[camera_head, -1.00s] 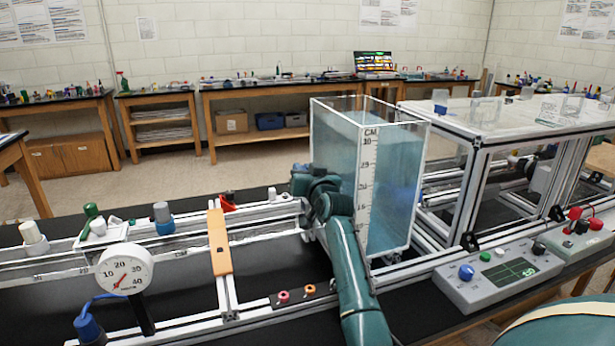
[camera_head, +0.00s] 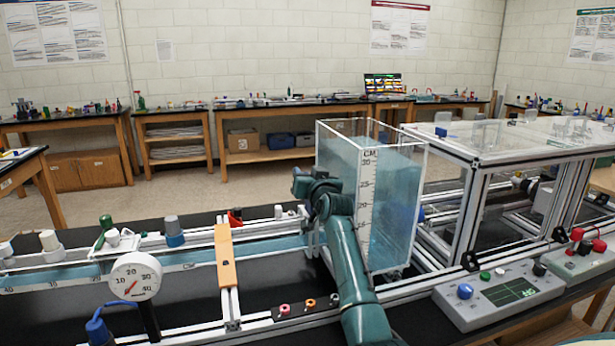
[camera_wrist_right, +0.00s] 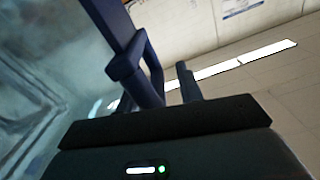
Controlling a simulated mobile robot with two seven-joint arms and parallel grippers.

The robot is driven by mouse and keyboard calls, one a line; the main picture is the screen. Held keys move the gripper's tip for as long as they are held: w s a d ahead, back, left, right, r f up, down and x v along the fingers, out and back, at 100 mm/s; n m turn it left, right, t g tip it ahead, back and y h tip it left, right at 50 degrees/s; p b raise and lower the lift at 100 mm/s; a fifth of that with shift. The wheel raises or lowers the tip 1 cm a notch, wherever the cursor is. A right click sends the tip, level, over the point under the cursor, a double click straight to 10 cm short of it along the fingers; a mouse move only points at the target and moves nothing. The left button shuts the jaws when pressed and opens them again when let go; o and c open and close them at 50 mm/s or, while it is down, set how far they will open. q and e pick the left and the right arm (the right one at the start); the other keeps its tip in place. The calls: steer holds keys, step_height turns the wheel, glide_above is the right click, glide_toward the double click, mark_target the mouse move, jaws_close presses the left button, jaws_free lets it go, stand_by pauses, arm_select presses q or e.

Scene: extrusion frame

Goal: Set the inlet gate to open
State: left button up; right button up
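The clear water tank (camera_head: 393,205) with a CM scale stands at centre right, with blue water inside. It feeds a long flume channel (camera_head: 190,257) running left, which shows a blue band of water. A dark blue bar with a block end (camera_wrist_right: 125,62) is close beside the left finger. I cannot identify the inlet gate for certain. My left gripper is out of view.
A round dial gauge (camera_head: 136,277) and an orange crosspiece (camera_head: 225,255) are on the flume at left. A control box (camera_head: 498,296) with knobs and a screen is at right. A metal extrusion frame (camera_head: 470,200) stands beyond the tank.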

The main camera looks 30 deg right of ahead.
steer(key=shift+s+f, duration=0.1)
steer(key=shift+s+a, duration=0.1)
steer(key=shift+s, duration=0.4)
arm_select(q)
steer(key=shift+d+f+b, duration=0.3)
steer(key=shift+b, duration=0.7)
arm_select(e)
steer(key=v, duration=1.2)
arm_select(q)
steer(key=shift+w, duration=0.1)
